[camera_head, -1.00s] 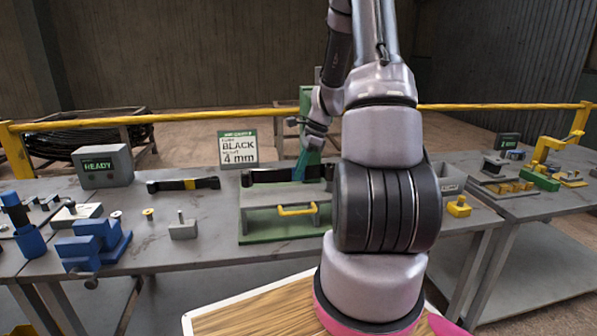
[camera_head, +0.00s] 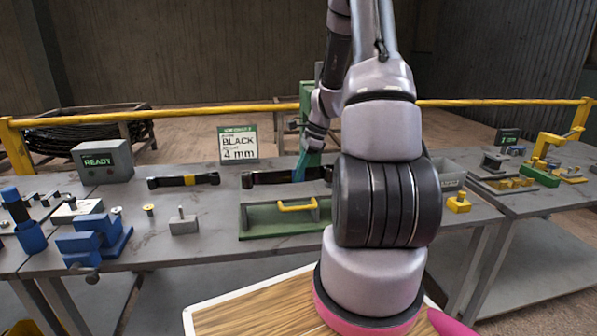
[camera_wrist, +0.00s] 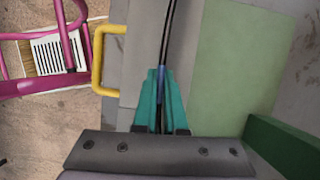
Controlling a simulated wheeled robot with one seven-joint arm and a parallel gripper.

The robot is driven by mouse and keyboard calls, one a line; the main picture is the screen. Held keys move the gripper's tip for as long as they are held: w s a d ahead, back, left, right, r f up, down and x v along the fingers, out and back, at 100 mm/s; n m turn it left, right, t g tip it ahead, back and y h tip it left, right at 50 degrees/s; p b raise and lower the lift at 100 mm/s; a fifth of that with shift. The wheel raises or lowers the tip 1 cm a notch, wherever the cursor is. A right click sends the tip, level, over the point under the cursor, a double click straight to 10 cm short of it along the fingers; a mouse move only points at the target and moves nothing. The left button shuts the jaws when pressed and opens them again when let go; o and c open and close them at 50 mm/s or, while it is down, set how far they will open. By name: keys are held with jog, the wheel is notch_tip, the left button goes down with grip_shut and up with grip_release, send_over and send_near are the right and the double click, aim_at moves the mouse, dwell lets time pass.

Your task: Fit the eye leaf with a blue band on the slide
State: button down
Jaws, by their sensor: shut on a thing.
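My gripper (camera_wrist: 162,125) points its teal fingers at a thin dark leaf (camera_wrist: 168,35). It is shut on the leaf, which shows nearly edge-on in the wrist view. A blue patch, likely its band, shows between the fingertips. In the head view, my gripper (camera_head: 303,165) is over the back of the green fixture (camera_head: 285,228). A dark strip (camera_head: 270,177) lies across there, partly behind the fingers. The fixture carries a grey slide (camera_wrist: 115,55) with a yellow handle (camera_head: 296,205). My arm hides the fixture's right end. I cannot tell whether the leaf touches the slide.
Another dark leaf with a yellow band (camera_head: 184,181) lies to the left. A yellow rail (camera_head: 200,118) runs behind.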

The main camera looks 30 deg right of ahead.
jog(key=shift+f, duration=0.55)
jog(key=shift+c, duration=2.1)
grip_release()
jog(key=shift+r, duration=3.5)
